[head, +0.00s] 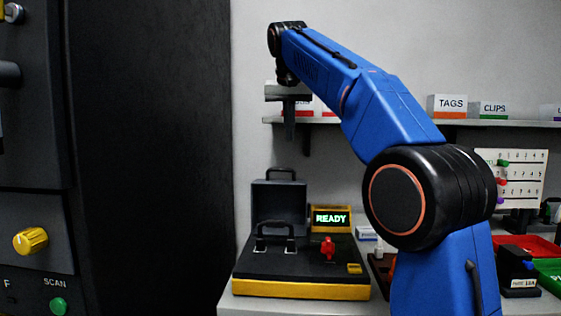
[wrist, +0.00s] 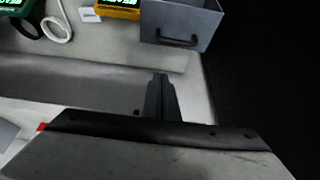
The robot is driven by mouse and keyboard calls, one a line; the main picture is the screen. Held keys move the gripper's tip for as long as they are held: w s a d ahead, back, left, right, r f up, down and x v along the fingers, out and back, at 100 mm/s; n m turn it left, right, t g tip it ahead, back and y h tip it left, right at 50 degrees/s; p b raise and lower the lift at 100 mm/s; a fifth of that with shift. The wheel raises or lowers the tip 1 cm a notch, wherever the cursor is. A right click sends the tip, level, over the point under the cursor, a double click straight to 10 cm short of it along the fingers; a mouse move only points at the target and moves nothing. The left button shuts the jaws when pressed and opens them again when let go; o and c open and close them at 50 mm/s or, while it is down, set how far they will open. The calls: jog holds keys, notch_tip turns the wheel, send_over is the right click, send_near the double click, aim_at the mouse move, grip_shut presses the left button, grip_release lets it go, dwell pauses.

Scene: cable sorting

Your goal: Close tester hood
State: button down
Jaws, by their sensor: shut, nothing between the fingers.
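The tester (head: 300,289) is a black unit with a yellow lower edge on the bench in the head view. Its dark grey hood (head: 290,200) stands raised at the back left of the deck, with a black handle (head: 281,172) at its top. The hood (wrist: 195,20) also shows at the top of the wrist view, handle facing the camera. A lit display (head: 331,218) reads READY beside the hood. My gripper (head: 290,137) is shut and empty, pointing down in the air above the hood and apart from it. In the wrist view the closed fingers (wrist: 160,80) are below the hood.
A black cabinet (head: 150,140) fills the left side. A wall shelf (head: 385,121) with labelled boxes runs behind my arm. A red lever (head: 328,248) stands on the deck. Red tray (head: 530,243) and green tray (head: 549,270) lie at the right. My arm hides part of the bench.

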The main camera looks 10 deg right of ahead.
send_over(288, 180)
jog(key=shift+w+f, duration=0.1)
jog(key=shift+f, duration=4.55)
jog(key=shift+r, duration=0.1)
